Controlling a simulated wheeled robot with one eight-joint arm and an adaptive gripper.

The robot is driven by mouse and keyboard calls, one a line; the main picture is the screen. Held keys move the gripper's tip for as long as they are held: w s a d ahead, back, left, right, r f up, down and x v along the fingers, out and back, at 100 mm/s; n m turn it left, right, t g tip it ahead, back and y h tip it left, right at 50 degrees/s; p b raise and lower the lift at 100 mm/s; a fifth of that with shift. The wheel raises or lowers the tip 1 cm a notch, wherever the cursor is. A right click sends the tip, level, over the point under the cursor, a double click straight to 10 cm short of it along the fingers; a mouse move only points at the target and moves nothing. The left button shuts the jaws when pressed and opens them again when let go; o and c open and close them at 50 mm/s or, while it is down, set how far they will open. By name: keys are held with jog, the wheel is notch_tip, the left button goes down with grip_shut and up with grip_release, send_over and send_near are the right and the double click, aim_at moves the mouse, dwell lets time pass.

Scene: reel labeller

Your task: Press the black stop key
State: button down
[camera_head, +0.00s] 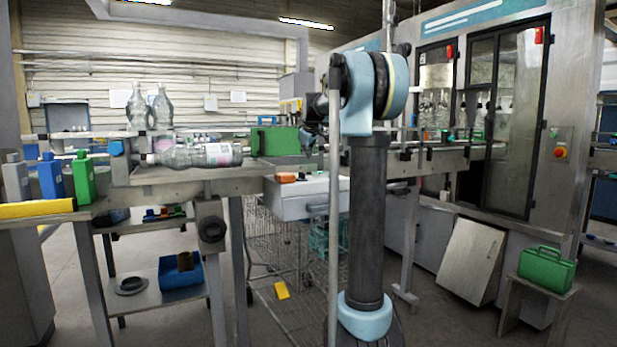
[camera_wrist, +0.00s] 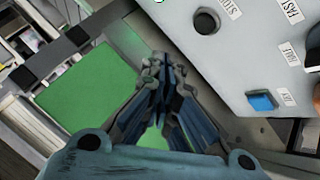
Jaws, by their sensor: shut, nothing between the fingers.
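The black key (camera_wrist: 207,20) is a round button on a light grey panel (camera_wrist: 232,62), at the top of the wrist view.
A square blue key (camera_wrist: 262,102) sits on the same panel, with several white labels at the right. A green box (camera_head: 277,140) stands on the bench beyond my arm. Clear bottles (camera_head: 200,155) lie and stand at the left. A grey-white box (camera_head: 303,198) juts out below the bench.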

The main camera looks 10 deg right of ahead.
jog(key=shift+f, duration=2.35)
jog(key=shift+s+f, duration=0.1)
jog(key=shift+f, duration=0.65)
dwell(0.5)
jog(key=shift+r, duration=0.85)
jog(key=shift+r, duration=2.5)
